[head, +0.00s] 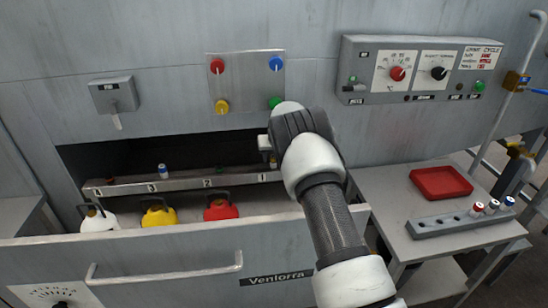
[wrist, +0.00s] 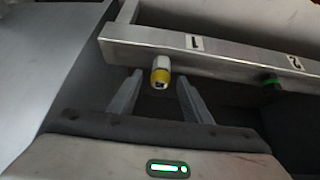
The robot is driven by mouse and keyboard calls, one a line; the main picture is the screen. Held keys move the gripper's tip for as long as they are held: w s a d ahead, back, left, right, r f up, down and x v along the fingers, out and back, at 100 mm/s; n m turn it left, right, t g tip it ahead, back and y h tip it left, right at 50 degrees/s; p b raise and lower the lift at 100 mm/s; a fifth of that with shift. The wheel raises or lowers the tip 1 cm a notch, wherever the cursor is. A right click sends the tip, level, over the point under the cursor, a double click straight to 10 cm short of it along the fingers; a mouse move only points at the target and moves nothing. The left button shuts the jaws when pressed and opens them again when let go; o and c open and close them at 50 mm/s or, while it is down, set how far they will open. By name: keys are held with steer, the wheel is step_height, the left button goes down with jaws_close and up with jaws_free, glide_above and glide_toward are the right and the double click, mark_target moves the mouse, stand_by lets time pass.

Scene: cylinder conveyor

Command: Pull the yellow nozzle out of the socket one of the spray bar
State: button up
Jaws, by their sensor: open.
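The spray bar (head: 185,183) runs across the dark opening behind the drawer, with sockets numbered 4 to 1 from left to right. In the wrist view the bar (wrist: 225,55) shows labels 1 and 2. The yellow nozzle (wrist: 160,77), pale with a yellow band, sits in the bar beside label 1. My gripper (wrist: 160,83) is open, one finger on each side of the nozzle, with visible gaps between fingers and nozzle. In the head view my gripper (head: 266,146) is by the bar's right end, largely hidden by my wrist.
A green nozzle (wrist: 270,82) sits by label 2, and a blue-and-white one (head: 163,170) near label 3. White, yellow (head: 158,214) and red jugs stand in the drawer (head: 180,262). A red tray (head: 440,182) and grey nozzle rack (head: 460,221) are on the right table.

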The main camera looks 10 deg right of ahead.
steer(key=shift+w+f, duration=0.1)
steer(key=shift+f, duration=0.05)
jaws_close()
stand_by(0.4)
steer(key=shift+r, duration=0.35)
steer(key=shift+r, duration=0.4)
steer(key=shift+r, duration=0.1)
steer(key=shift+r, duration=0.4)
steer(key=shift+r, duration=0.1)
